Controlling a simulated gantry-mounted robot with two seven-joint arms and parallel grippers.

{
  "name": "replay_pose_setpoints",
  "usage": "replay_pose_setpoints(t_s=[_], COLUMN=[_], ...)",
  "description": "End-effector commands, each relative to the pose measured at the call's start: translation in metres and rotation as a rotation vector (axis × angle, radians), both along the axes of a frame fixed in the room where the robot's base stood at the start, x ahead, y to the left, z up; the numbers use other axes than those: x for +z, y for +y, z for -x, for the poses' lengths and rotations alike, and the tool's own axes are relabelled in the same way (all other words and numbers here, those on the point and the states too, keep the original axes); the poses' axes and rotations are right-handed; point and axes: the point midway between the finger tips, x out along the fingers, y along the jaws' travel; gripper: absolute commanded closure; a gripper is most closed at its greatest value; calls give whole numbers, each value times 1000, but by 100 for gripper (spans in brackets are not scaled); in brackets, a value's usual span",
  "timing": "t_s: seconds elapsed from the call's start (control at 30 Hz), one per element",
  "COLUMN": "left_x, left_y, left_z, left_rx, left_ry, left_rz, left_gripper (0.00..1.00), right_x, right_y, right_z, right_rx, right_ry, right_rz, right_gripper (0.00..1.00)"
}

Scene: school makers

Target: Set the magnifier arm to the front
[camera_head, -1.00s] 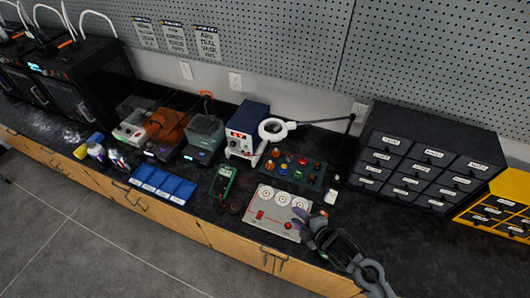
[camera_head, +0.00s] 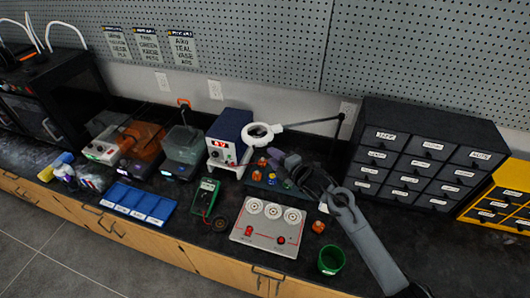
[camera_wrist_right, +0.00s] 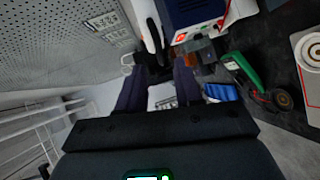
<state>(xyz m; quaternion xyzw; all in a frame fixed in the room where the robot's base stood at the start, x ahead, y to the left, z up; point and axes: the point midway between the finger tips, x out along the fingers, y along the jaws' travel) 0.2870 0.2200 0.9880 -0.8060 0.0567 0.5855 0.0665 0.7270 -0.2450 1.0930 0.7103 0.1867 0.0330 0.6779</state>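The magnifier (camera_head: 259,135) has a white ring head on an arm (camera_head: 310,122) that runs right to a dark post near the drawer cabinet. The ring hangs in front of the blue power supply's right side. My right gripper (camera_head: 284,164) is just below and right of the ring, over the board of coloured buttons, and hides part of it. In the right wrist view its two dark fingers (camera_wrist_right: 160,88) stand apart with nothing clearly between them. A white and black bar (camera_wrist_right: 150,30) lies beyond the fingertips, perhaps the magnifier arm. My left gripper is not in view.
A blue power supply (camera_head: 230,139) stands left of the ring. A grey panel with three dials (camera_head: 262,238), a green multimeter (camera_head: 205,195) and a green cup (camera_head: 331,260) lie in front. A black drawer cabinet (camera_head: 425,145) stands right.

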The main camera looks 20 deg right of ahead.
Motion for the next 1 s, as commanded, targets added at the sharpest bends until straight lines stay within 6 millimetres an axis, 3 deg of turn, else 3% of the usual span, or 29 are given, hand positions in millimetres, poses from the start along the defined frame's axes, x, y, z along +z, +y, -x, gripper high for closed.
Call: replay_pose_setpoints(t_s=[0.2, 0.4, 0.87, 1.0], left_x=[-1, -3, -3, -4], left_y=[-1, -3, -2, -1], left_z=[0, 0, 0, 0], left_rx=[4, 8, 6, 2], left_ry=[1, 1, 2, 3], left_rz=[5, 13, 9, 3], left_gripper=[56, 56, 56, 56], right_x=[-6, -9, -11, -11], right_y=[10, 14, 17, 16], right_z=[-29, -43, -49, -49], right_rx=[-1, 0, 0, 0], right_ry=[0, -1, -1, 0], right_rz=[-2, -1, 0, 0], right_gripper=[65, 65, 65, 86])
